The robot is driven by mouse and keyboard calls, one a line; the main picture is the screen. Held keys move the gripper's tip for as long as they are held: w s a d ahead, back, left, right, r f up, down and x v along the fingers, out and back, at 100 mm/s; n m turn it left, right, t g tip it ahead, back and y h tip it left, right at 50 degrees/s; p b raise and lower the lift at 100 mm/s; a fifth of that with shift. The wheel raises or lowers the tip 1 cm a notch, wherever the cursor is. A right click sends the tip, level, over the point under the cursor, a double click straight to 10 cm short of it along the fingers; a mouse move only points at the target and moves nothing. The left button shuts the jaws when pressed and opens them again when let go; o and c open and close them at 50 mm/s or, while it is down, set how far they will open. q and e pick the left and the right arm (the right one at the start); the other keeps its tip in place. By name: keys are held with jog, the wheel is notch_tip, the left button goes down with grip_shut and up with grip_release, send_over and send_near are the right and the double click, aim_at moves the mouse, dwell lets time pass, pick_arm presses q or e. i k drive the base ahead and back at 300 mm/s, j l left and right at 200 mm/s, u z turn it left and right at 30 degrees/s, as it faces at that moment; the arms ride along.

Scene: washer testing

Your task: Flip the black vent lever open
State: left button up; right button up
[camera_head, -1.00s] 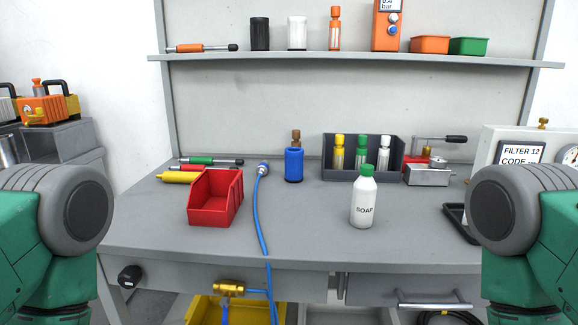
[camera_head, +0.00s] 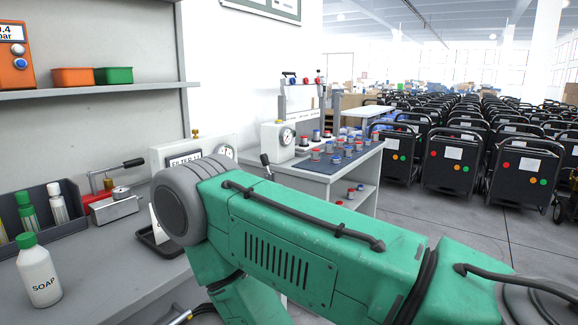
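Neither of my grippers is in view; only the green upper part of my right arm shows, crossing the middle and lower right. A black lever (camera_head: 266,165) sticks up just behind my arm, right of the white FILTER 12 panel with a round gauge (camera_head: 225,151). Its base is hidden by my arm. Another black-handled lever (camera_head: 133,163) is on a small metal fixture (camera_head: 113,207) with a red part, on the grey bench. I cannot tell which of the two is the vent lever.
A white SOAP bottle (camera_head: 40,275) with a green cap stands at the front left of the bench, before a dark bin (camera_head: 70,199) of capped bottles. A second bench (camera_head: 345,166) with red and blue capped parts stands behind. Rows of black carts (camera_head: 450,150) fill the right.

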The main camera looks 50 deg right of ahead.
aim_at(265, 161)
jog(key=z, duration=1.55)
jog(key=i+z, duration=0.3)
jog(key=k+j, duration=0.05)
jog(key=k, duration=0.05)
